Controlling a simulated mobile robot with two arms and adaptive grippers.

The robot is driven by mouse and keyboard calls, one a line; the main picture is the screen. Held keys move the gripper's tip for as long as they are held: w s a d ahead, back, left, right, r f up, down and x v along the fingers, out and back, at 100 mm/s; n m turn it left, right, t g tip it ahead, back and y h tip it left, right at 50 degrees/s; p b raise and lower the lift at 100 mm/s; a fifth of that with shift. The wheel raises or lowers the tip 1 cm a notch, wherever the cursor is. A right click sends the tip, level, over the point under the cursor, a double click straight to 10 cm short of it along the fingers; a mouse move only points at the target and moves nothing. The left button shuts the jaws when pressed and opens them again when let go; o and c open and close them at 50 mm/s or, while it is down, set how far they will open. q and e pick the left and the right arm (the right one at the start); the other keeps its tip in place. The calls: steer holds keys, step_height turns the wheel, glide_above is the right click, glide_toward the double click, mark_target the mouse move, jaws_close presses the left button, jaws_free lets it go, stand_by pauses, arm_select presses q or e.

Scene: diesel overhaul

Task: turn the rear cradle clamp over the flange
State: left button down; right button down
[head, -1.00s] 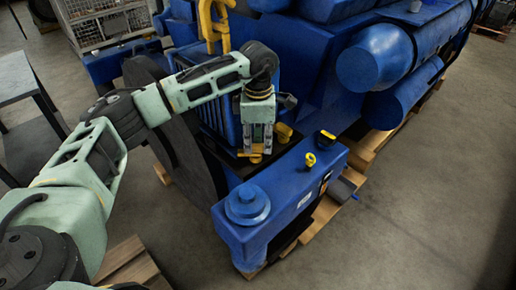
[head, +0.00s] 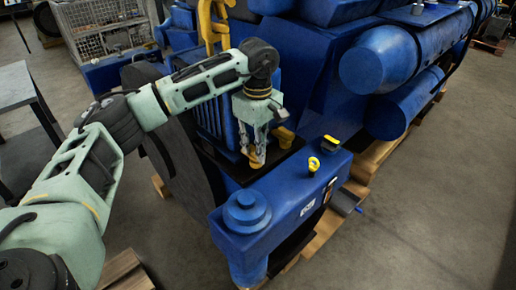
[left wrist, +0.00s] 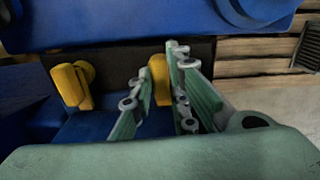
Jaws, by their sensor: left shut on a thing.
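A yellow clamp (head: 257,160) stands on the dark ledge beside the blue engine block, between the fingertips of my left gripper (head: 258,151). In the left wrist view the same clamp (left wrist: 160,82) shows between the two green fingers, and the gripper is shut on it. A second yellow clamp (head: 284,137) sits just to the right, apart from the gripper; in the left wrist view it is probably the yellow piece (left wrist: 72,86) at left. The flange under the held clamp is mostly hidden by the fingers. My right gripper is not in view.
A blue beam (head: 285,195) with a round cap, a yellow ring knob (head: 313,164) and a yellow-black cap (head: 329,144) lies in front. A yellow lifting bracket (head: 210,25) stands behind the arm. Wooden pallets (head: 368,160) lie below. Open floor is at right.

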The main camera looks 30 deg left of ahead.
arm_select(q)
steer(key=shift+w+r, duration=0.1)
steer(key=shift+r, duration=0.15)
stand_by(0.3)
steer(key=c, duration=1.7)
jaws_free()
steer(key=shift+f, duration=0.15)
step_height(320, 180, up, 12)
